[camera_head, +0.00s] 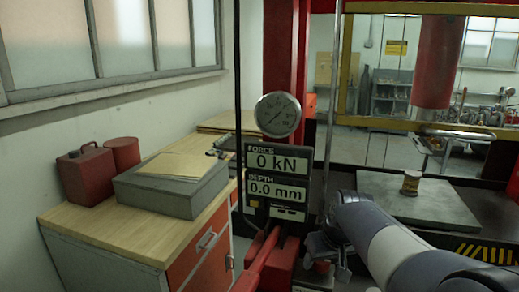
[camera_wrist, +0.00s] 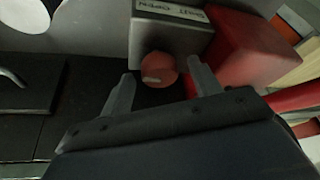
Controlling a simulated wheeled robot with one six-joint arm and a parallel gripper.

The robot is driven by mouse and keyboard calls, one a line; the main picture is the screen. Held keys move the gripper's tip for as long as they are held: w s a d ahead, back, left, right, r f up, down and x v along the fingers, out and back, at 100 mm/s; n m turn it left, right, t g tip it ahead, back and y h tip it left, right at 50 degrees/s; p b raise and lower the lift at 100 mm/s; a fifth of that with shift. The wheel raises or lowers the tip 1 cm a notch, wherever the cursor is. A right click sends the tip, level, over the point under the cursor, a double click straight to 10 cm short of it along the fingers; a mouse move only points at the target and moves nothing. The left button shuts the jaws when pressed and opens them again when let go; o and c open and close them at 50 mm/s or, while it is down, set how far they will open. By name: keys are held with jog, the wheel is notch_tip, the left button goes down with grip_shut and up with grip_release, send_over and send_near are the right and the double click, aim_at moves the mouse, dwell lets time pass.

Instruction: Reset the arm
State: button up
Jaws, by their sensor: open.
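My gripper (camera_wrist: 160,68) is open in the wrist view, its two grey fingers apart. A round orange-red knob (camera_wrist: 158,71) shows between the fingertips, on the front of a grey box with a white label (camera_wrist: 172,12). I cannot tell whether the fingers touch the knob. In the head view my arm reaches in from the lower right, and my gripper (camera_head: 325,250) is low beside the red press column, small and partly hidden by my arm. The knob (camera_head: 322,267) shows faintly below it.
A gauge (camera_head: 278,114) and a display panel (camera_head: 277,180) reading 0 kN and 0.0 mm are on the red column. A small cylinder (camera_head: 411,183) stands on the press plate (camera_head: 420,208) at right. A workbench (camera_head: 120,222) with a grey box and red can stands left.

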jog(key=shift+a+m+h, duration=0.1)
jog(key=shift+m+h, duration=0.4)
jog(key=shift+m, duration=0.8)
jog(key=shift+a+m+h, duration=0.1)
jog(key=shift+m+h, duration=0.4)
jog(key=shift+m, duration=0.8)
jog(key=m+h, duration=0.1)
jog(key=m, duration=0.2)
jog(key=m+g+h, duration=0.1)
jog(key=m, duration=0.2)
jog(key=shift+w+a, duration=0.1)
jog(key=shift+a, duration=0.05)
jog(key=v, duration=0.4)
jog(key=shift+r, duration=0.25)
